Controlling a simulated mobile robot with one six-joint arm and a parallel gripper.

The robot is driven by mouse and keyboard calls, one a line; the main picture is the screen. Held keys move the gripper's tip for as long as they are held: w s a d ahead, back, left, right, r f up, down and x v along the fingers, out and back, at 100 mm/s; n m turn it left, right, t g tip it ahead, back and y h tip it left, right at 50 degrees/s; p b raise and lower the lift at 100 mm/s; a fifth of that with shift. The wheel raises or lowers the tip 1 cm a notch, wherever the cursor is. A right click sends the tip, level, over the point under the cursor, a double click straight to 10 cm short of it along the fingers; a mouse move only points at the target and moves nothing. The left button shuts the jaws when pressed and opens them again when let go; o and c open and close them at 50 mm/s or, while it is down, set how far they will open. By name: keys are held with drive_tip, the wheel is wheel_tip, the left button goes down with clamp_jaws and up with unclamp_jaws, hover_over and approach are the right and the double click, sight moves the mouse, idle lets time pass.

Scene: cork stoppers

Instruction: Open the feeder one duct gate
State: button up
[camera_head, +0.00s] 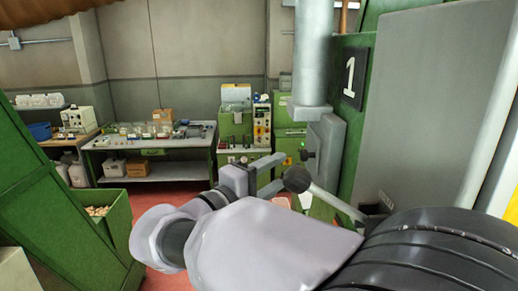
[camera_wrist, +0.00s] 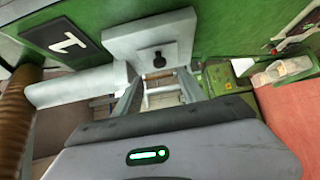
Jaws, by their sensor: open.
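A grey duct pipe (camera_head: 313,55) comes down beside the machine panel marked 1 (camera_head: 354,78) and meets a grey gate housing (camera_head: 326,150). A dark ball knob (camera_head: 297,179) on a pale rod shows just below the housing. My gripper (camera_head: 277,171) is open, its fingers pointing right towards the knob. In the wrist view, the pipe (camera_wrist: 70,88) runs into the grey housing (camera_wrist: 125,45), and a black knob (camera_wrist: 158,60) shows beyond and between my open fingertips (camera_wrist: 158,80). I see no contact; whether it is the same knob is unclear.
A workbench (camera_head: 160,143) with containers and green equipment (camera_head: 236,125) stand at the back wall. A green bin of corks (camera_head: 98,212) is at left. The green machine body and grey panel (camera_head: 420,110) close off the right. Red floor shows between.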

sight(302, 157)
drive_tip(key=p+x, duration=0.2)
drive_tip(key=x, duration=0.8)
drive_tip(key=shift+a, duration=0.1)
drive_tip(key=shift+c, duration=0.2)
clamp_jaws()
idle(0.7)
